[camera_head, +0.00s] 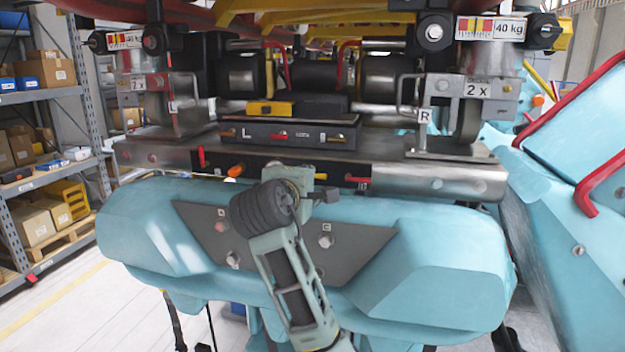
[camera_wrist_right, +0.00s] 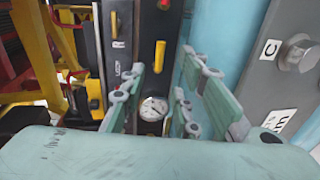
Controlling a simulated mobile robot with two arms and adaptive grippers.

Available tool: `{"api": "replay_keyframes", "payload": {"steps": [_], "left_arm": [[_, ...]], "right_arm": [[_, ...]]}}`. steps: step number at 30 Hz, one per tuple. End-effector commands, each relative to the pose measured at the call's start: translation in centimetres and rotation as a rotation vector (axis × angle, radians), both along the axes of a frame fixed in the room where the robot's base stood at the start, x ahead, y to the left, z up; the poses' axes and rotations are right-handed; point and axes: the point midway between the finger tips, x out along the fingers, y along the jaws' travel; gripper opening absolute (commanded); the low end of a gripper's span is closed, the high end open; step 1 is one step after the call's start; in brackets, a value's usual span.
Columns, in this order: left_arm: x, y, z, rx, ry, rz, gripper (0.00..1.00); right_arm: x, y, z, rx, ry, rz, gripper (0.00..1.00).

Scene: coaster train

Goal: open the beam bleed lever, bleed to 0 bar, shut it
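My right gripper (camera_head: 312,182) is in front of the steel beam (camera_head: 420,178), at its dark lever panel. In the right wrist view its two fingers (camera_wrist_right: 165,85) are spread, with nothing between the tips. Beyond them are a round white pressure gauge (camera_wrist_right: 153,108) and a yellow lever (camera_wrist_right: 160,55), lying along the panel just past the gauge. A red lever (camera_wrist_right: 165,4) is at the top edge; a red lever (camera_head: 357,180) also shows right of the gripper in the head view. The gripper hides the gauge there. The gauge reading is too small to tell. My left gripper is not in view.
Left along the beam are another red lever (camera_head: 201,157) and an orange lever (camera_head: 236,170). A light-blue body with a grey plate (camera_head: 365,250) bulges out just below the beam. A red handrail (camera_head: 590,190) stands at right; shelving (camera_head: 70,95) is at left.

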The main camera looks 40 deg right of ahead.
Motion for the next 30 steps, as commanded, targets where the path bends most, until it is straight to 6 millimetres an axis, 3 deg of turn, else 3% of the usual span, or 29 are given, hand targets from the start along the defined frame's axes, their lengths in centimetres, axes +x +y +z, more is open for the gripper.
{"api": "replay_keyframes", "payload": {"steps": [3, 10, 30], "left_arm": [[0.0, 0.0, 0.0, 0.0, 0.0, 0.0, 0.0], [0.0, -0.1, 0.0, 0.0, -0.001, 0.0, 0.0], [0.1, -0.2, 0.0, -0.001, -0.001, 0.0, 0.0]], "right_arm": [[-1.5, 1.9, 0.5, 0.0, 0.0, 0.003, 0.29], [-3.3, 3.9, 1.0, 0.0, 0.001, 0.0, 0.29], [-3.6, 4.2, 1.1, 0.0, 0.001, 0.0, 0.29]]}}
